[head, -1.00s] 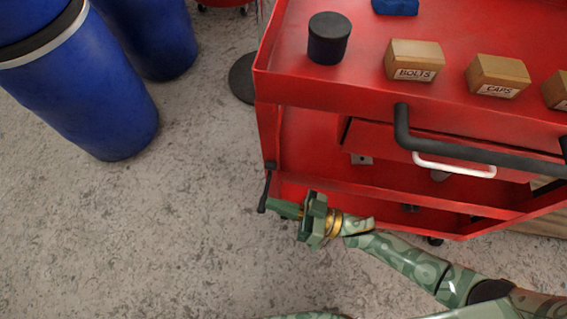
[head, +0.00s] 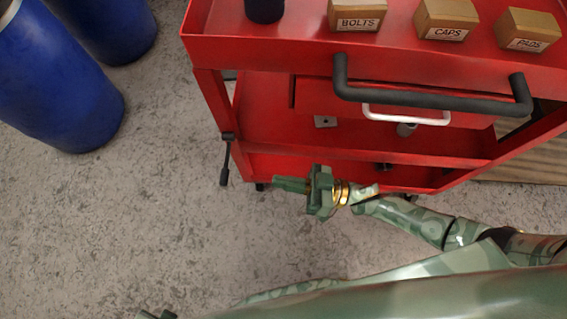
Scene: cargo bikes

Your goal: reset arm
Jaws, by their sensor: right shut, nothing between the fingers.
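My right gripper (head: 291,185) is green and shows in the head view in front of the lower part of the red tool cart. It points left, with its fingers together and nothing between them. Its patterned green arm comes in from the right. Of my left arm, only a small dark green piece seems to show at the bottom edge; its fingers cannot be made out.
The red cart (head: 270,48) has a black handle (head: 430,98) and a drawer with a white pull (head: 405,117). Boxes marked BOLTS (head: 357,15), CAPS (head: 445,20) and PADS (head: 528,31) stand on top. Blue barrels (head: 55,85) stand at left. The floor (head: 130,210) between is clear.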

